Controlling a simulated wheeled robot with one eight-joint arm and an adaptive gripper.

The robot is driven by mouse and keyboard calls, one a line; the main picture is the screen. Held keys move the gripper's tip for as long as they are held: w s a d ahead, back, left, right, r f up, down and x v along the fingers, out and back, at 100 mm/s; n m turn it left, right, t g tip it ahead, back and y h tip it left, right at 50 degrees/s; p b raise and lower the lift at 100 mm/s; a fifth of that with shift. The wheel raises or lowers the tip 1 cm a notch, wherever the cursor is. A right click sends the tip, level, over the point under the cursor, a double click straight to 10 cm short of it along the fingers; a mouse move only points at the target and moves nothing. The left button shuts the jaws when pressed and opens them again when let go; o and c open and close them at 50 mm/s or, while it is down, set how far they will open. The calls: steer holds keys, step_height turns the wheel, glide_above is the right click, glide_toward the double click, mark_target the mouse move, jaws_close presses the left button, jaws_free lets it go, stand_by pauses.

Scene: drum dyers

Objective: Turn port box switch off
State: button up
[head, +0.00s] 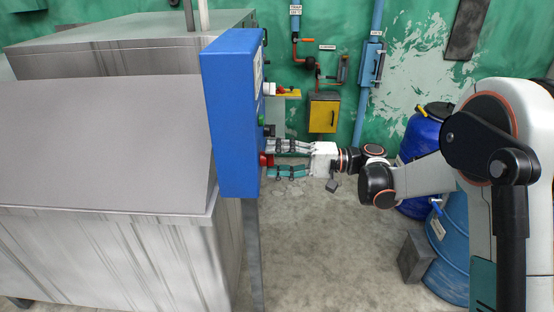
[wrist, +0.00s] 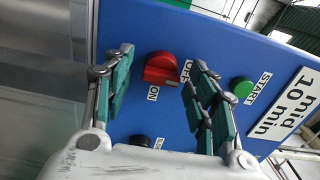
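The blue port box (head: 230,115) stands upright on a post, its control face turned to the right in the head view. Its red rotary switch (wrist: 162,69) is on that face in the wrist view, with OFF and ON labels beside it. The red switch also shows in the head view (head: 265,160), partly hidden by the box edge. My gripper (head: 277,160) is open at the face, its teal-padded fingers on either side of the switch. In the wrist view, the switch lies between or just beyond the fingertips; contact cannot be told.
A green START button (wrist: 241,87) is right of the switch, close to one finger. A black button (wrist: 140,141) is below. A metal vat (head: 110,140) fills the left. Blue barrels (head: 446,250) stand by my arm. A yellow box (head: 323,113) hangs on the back wall.

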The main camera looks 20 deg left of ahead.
steer(key=v, duration=1.2)
stand_by(0.3)
steer(key=s+d+r+m+t+h, duration=0.3)
steer(key=s+d+t+h, duration=0.3)
steer(key=s, duration=0.4)
steer(key=s+d+f+t+h, duration=0.2)
steer(key=s+d+h, duration=0.3)
steer(key=s+d, duration=0.3)
steer(key=s+d+f+t+h, duration=0.3)
steer(key=s+d+h, duration=0.3)
steer(key=d, duration=0.5)
steer(key=shift+s, duration=1.15)
steer(key=shift+f+t, duration=0.15)
steer(key=shift+t, duration=0.15)
